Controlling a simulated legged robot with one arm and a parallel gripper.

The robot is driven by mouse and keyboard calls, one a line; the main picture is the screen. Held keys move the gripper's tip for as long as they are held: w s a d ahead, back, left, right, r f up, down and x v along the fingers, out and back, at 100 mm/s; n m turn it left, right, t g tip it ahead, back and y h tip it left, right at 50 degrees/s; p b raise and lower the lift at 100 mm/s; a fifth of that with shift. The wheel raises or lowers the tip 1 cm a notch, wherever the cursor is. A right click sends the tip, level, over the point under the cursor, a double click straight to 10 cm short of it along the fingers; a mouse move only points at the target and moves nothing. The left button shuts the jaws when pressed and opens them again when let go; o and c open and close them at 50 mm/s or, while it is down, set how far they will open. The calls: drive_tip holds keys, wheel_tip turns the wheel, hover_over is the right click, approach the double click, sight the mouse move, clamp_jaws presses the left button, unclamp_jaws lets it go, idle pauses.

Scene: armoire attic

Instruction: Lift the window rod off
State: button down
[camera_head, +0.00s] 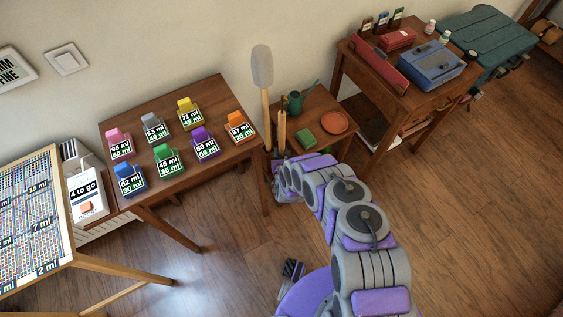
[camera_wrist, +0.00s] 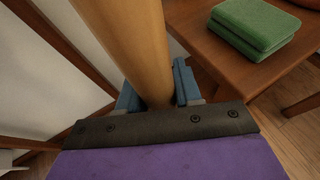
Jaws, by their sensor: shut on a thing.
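A round wooden rod (camera_wrist: 135,45) stands steeply upright in the wrist view, between the two blue-grey fingers of my gripper (camera_wrist: 157,92). The fingers are shut on it. In the head view two wooden shafts rise side by side by the wall: a taller one with a grey padded head (camera_head: 262,68), and a shorter bare one (camera_head: 282,130). My gripper (camera_head: 279,165) is low at their lower part, beside the small plant table. Which of the two shafts is the held one is not clear from the head view. The lower end of the rod is hidden.
The small table (camera_head: 322,104) beside the rod holds a green watering can (camera_head: 293,103), a green block (camera_head: 304,138) and an orange dish (camera_head: 334,122). A table with coloured labelled holders (camera_head: 226,164) stands close on the left. The wooden floor (camera_head: 450,215) at right is clear.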

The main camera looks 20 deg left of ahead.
sight(281, 112)
wheel_tip(281, 112, up, 28)
drive_tip(key=p, duration=0.7)
idle(0.5)
idle(0.5)
